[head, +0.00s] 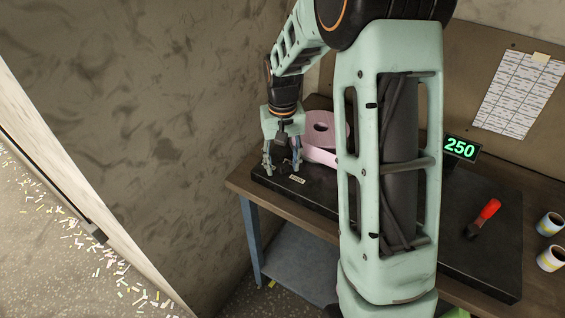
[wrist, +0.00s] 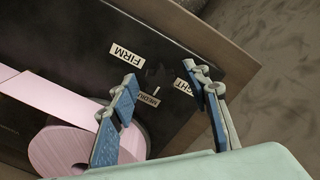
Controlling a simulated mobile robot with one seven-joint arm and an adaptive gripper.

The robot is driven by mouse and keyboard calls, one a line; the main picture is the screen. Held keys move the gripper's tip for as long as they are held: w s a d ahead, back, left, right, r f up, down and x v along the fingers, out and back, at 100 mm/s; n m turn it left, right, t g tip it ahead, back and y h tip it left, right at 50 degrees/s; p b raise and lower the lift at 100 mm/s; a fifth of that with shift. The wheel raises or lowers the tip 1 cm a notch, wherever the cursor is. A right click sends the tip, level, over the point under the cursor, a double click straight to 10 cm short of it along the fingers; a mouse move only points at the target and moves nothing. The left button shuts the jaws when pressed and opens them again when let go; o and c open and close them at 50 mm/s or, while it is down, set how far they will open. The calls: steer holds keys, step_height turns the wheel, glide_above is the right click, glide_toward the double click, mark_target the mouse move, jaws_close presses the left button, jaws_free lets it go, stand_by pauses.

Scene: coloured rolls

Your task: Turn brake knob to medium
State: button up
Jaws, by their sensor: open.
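The brake knob (wrist: 155,76) is dark on a black panel and hard to make out in the wrist view. It shows between my fingertips, with a small pale line near it; its setting cannot be told. Around it are the labels FIRM (wrist: 126,54), MEDIUM (wrist: 148,99), partly covered by a finger, and LIGHT (wrist: 184,87), also partly covered. My gripper (head: 283,168) is open and points down over the left end of the black panel. Its blue-padded fingers (wrist: 163,90) stand either side of the knob in the wrist view; contact cannot be told.
A pink roll (head: 321,128) lies beside my gripper, its strip running along the black panel (head: 480,263). A display (head: 461,148) reads 250. A wall stands close on the left.

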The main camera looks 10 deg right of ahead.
mark_target(283, 164)
step_height(283, 164, up, 12)
stand_by(0.5)
steer(key=shift+d, duration=0.1)
